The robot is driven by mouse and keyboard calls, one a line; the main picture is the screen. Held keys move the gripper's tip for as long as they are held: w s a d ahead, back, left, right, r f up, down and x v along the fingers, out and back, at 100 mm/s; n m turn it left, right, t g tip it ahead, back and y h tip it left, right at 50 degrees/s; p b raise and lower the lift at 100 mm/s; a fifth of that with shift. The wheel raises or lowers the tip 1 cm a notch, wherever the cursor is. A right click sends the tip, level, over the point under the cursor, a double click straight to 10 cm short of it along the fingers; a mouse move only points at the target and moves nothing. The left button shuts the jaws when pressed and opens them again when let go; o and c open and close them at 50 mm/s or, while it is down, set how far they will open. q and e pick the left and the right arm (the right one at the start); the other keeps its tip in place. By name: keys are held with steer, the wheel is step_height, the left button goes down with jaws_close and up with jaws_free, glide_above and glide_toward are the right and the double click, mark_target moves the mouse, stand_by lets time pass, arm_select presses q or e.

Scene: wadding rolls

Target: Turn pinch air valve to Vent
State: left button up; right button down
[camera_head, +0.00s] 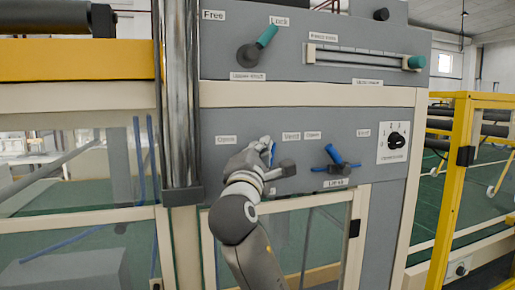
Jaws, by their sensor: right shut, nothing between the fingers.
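A valve with a blue handle (273,153) is on the grey lower panel (228,118), between a label on the left (226,139) and a "Vent" label (291,136) on the right. Only a narrow part of the handle shows, pointing about upward; the valve's body and any label below it are hidden behind my gripper. My right gripper (277,157) is shut and empty, right at this valve in the picture. I cannot tell whether it touches the handle. My left gripper is not in view.
A second blue-handled valve (336,158) is close on the right, with a dial on a white plate (393,141) beyond. Above are a teal-tipped lever (257,46) and a slider (365,58). A vertical metal column (181,100) stands left, a yellow frame (458,170) right.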

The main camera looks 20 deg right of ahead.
steer(key=shift+w+d+m+g+p, duration=0.1)
steer(key=shift+d+m+g+p, duration=0.25)
steer(key=shift+d, duration=0.5)
steer(key=shift+d+m+g+p, duration=0.2)
steer(key=shift+d+m, duration=0.25)
steer(key=shift+d, duration=0.35)
steer(key=shift+a, duration=0.1)
